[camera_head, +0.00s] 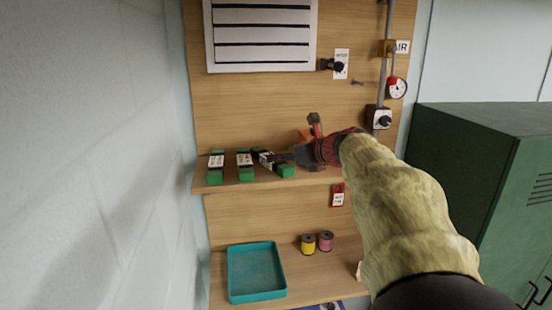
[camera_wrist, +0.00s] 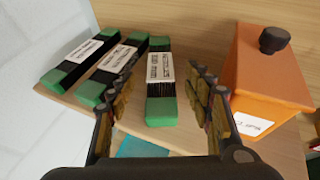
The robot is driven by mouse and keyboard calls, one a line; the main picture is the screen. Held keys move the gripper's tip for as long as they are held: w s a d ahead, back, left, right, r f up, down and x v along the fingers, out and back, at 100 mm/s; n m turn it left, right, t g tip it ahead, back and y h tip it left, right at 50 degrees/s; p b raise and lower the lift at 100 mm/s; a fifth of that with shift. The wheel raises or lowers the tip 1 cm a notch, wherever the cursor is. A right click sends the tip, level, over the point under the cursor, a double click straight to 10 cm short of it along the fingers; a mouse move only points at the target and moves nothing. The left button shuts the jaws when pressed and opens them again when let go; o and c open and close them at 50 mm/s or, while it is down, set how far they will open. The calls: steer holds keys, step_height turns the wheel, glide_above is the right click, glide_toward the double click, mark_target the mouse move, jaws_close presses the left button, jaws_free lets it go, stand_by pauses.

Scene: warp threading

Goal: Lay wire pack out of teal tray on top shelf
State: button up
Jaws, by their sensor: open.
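Three wire packs with green ends, dark middles and white labels lie on the top shelf (camera_head: 330,175). The left pack (camera_head: 216,160) and middle pack (camera_head: 245,160) lie side by side. The right pack (camera_head: 287,170) lies at a slant, partly covered by my gripper. My gripper (camera_head: 272,157) is open at the right pack. In the wrist view the right pack (camera_wrist: 160,105) appears between my spread fingers (camera_wrist: 164,76), with gaps on both sides. The teal tray (camera_head: 256,272) stands on the lower shelf and looks empty; a bit of it shows in the wrist view (camera_wrist: 140,148).
An orange box (camera_wrist: 265,75) with a black knob stands right of the packs on the top shelf. Yellow (camera_head: 307,244) and pink (camera_head: 325,241) spools stand right of the tray. A grey wall (camera_head: 90,150) is at left, a green cabinet (camera_head: 480,150) at right.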

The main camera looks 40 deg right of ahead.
steer(key=shift+v, duration=2.55)
